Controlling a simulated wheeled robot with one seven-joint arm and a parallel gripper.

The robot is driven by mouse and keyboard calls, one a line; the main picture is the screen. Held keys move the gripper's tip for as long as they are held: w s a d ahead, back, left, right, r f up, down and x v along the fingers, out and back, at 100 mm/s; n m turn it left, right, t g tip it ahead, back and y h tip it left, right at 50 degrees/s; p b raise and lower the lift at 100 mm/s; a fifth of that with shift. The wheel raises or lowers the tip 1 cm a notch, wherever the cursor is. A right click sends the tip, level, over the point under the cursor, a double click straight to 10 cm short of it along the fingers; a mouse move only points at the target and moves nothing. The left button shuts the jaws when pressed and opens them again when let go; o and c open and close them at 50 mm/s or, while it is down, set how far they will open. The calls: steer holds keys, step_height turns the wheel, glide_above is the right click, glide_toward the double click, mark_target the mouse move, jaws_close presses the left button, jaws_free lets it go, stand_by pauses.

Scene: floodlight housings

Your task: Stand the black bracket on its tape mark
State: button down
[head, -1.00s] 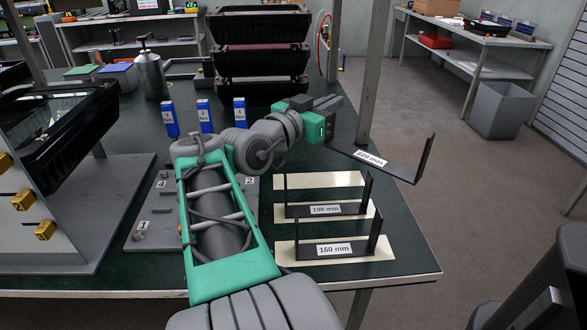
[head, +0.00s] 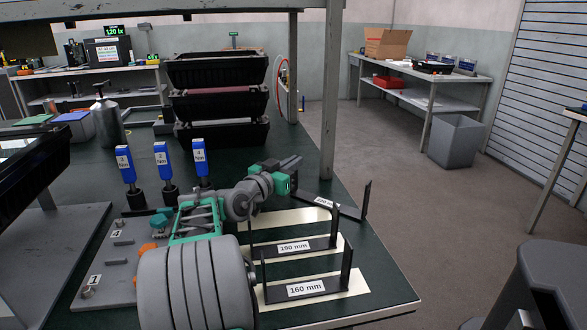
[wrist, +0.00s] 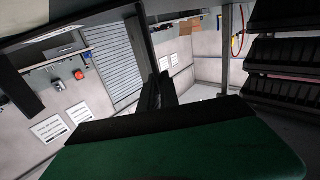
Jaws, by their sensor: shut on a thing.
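The black bracket marked 220 (head: 335,207) is a long flat bar with an upright at its right end. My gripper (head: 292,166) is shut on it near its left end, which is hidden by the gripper. The bar slants down to the right, behind the rearmost cream tape strip (head: 270,221) and near the table's right edge. I cannot tell whether it touches the table. In the wrist view a dark upright shape (wrist: 156,95), perhaps part of the bracket, rises in the middle.
Brackets marked 190 mm (head: 292,247) and 160 mm (head: 306,289) stand on the two nearer strips. A grey post (head: 333,95) rises behind my gripper. Blue-topped tools (head: 163,160) stand left of it. Stacked black bins (head: 218,88) are at the back.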

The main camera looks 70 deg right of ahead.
steer(key=shift+r, duration=0.1)
steer(key=shift+f, duration=0.25)
steer(key=c, duration=1.6)
jaws_free()
steer(key=shift+r, duration=0.3)
steer(key=p+v, duration=0.1)
steer(key=v, duration=0.6)
steer(key=shift+a, duration=0.25)
steer(key=shift+f, duration=0.1)
